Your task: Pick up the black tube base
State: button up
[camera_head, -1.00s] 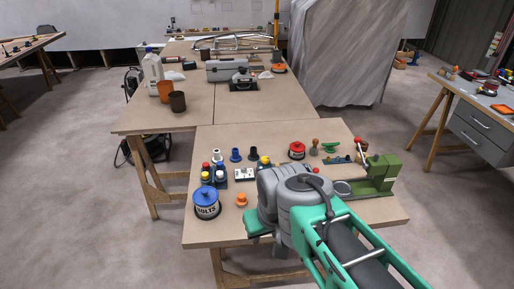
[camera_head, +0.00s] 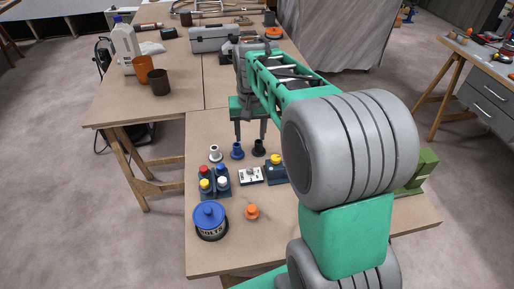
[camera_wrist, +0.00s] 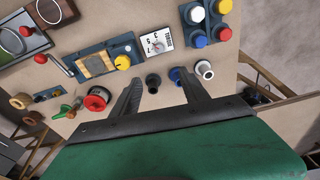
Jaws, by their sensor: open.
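The black tube base (camera_head: 258,147) stands upright on the near table, at the right end of a short row with a blue tube base (camera_head: 237,151) and a white one (camera_head: 215,153). In the wrist view the black one (camera_wrist: 153,83) shows between my two fingers, nearer the left finger. The blue one (camera_wrist: 175,75) is beside the right finger, and the white one (camera_wrist: 204,70) is beyond it. My gripper (camera_head: 250,138) is open and empty, its fingers pointing down just behind the row. The height of the fingertips above the table is hard to tell.
My arm hides the table's right part.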

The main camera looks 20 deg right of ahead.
aim_at(259, 144)
jog(key=w+d+f, duration=0.2)
jog(key=w+f, duration=0.1)
jog(key=w+d+f+m+g, duration=0.1)
jog(key=w+d+f, duration=0.1)
jog(key=w, duration=0.1)
jog(key=w+d+f+m, duration=0.1)
jog(key=w+d+f, duration=0.2)
jog(key=shift+f+b, duration=0.3)
jog(key=shift+b, duration=0.05)
jog(key=f, duration=0.5)
jog(key=f+p, duration=0.1)
jog(key=f, duration=0.1)
jog(key=shift+a+f, duration=0.25)
grip_shut()
